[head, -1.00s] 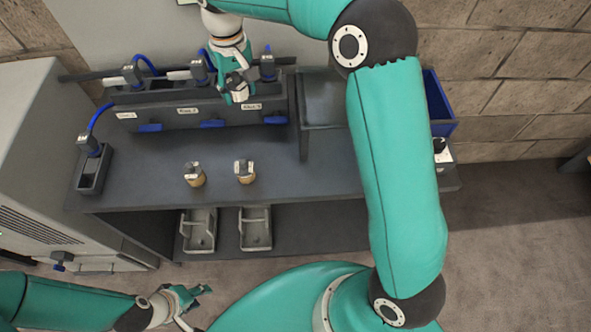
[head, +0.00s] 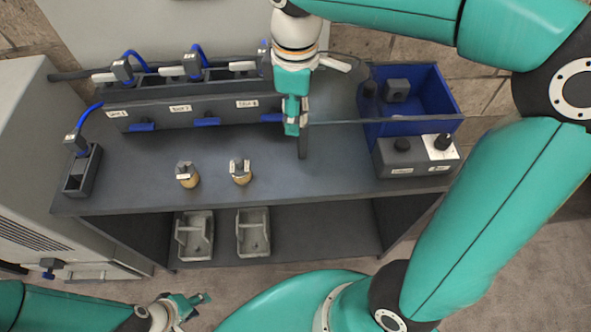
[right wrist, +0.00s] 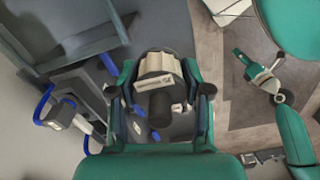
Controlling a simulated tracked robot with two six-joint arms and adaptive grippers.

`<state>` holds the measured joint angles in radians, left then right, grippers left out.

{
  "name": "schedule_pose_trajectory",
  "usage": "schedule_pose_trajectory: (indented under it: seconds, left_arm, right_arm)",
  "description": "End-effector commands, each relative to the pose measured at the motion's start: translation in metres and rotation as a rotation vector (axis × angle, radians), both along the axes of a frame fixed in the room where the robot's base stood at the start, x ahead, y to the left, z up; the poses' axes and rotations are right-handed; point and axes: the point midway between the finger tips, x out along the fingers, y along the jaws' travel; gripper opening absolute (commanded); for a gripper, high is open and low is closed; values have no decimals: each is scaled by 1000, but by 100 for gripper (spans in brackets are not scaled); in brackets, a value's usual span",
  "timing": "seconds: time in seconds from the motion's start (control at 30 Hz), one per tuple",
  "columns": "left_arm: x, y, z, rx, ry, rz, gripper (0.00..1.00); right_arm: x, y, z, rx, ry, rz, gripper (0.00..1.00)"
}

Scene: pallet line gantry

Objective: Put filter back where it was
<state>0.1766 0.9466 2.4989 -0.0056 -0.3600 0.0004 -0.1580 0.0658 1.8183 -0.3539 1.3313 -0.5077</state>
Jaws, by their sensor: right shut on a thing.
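The dark rack (head: 180,112) has blue tabs and cabled plugs. Two brass-coloured fittings (head: 188,180) (head: 241,178) stand on the bench (head: 330,180). A blue bin (head: 440,95) holds a dark block. A grey box (head: 400,165) has black knobs. Two trays (head: 194,254) (head: 253,250) sit below.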

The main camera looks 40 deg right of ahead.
Motion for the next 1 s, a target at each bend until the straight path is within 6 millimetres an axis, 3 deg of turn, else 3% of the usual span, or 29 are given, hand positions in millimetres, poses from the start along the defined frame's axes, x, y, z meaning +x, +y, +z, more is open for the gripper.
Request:
schedule_pose_trajectory:
  seconds: [0.3,0.5,0.77,1.0]
  left_arm:
    - [0,0,-8,0,0,0,40]
    - [0,0,-10,0,0,0,40]
    - [0,0,-12,0,0,0,40]
    - [0,0,-15,0,0,0,40]
  right_arm:
    - [-1,0,-82,0,8,-2,8]
    - [-1,0,-126,0,6,-3,8]
    - [0,0,-147,-1,2,-5,8]
    - [0,-1,-180,-1,5,-4,8]
